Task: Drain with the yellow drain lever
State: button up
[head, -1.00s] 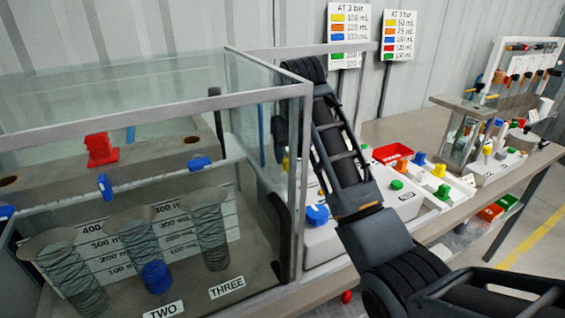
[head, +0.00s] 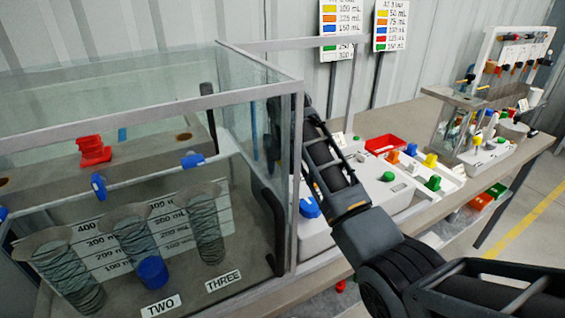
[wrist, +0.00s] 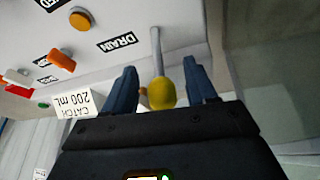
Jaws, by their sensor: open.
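The yellow drain lever, a rounded yellow knob (wrist: 161,92) on a thin grey rod, shows in the wrist view. The DRAIN label (wrist: 116,41) is on the pale panel next to the rod. My gripper (wrist: 161,72) is open, with one blue-grey finger on each side of the knob and visible gaps between. The knob sits between the fingers, close to the palm. In the head view my arm (head: 335,175) reaches down behind the glass tank's corner post, and the fingers and lever cannot be made out there.
The glass tank (head: 150,125) with several mesh cylinders stands left of my arm. The wrist view shows an orange knob (wrist: 62,60), an orange button (wrist: 80,20) and a CATCH 200 mL card (wrist: 73,104) near the gripper. A red tray (head: 385,143) and coloured knobs lie to the right.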

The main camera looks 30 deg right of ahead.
grip_shut()
dwell(0.3)
